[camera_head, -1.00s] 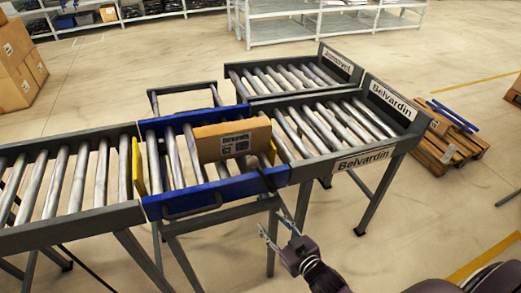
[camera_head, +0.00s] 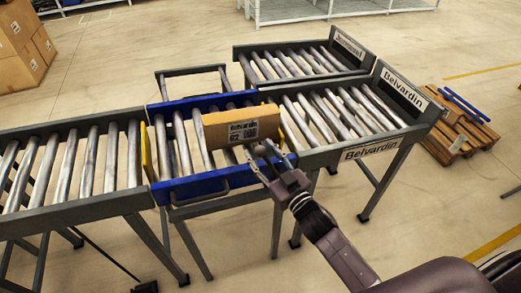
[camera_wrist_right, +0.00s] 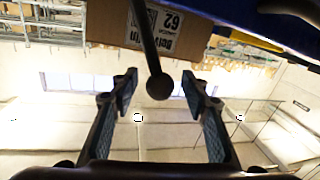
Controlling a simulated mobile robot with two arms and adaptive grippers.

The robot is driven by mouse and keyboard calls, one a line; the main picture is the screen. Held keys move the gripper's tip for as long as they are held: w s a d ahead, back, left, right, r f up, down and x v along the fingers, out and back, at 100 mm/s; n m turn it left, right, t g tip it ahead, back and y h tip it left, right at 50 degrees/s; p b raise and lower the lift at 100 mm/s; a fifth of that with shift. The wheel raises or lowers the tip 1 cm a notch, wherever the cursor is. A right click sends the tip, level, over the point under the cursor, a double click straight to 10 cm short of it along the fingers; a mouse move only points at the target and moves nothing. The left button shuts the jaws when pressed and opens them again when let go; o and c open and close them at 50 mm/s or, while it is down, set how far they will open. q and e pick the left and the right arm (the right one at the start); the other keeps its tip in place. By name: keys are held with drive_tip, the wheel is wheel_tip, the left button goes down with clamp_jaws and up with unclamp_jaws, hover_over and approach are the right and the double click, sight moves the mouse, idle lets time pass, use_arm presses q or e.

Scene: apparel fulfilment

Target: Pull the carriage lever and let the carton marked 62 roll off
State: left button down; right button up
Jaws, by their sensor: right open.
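The brown carton marked 62 (camera_head: 240,127) stands on the rollers of the blue carriage (camera_head: 204,186), near its right end. Its label with 62 also shows, upside down, in the right wrist view (camera_wrist_right: 165,32). The carriage lever (camera_wrist_right: 148,35) is a dark rod with a round knob in the right wrist view. My right gripper (camera_head: 270,160) is at the carriage's front right corner, and hides most of the lever in the head view. In the right wrist view its open fingers (camera_wrist_right: 158,90) stand either side of the knob, with gaps both sides. My left gripper is out of view.
A grey roller conveyor (camera_head: 70,215) joins the carriage on the left, with a yellow plate (camera_head: 147,152) at that end. On the right are a roller lane marked Belvardin (camera_head: 372,150) and another behind it (camera_head: 300,46). A wooden pallet (camera_head: 470,138) lies beyond them.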

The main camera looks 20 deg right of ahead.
drive_tip(key=shift+w, duration=0.25)
clamp_jaws()
idle(0.3)
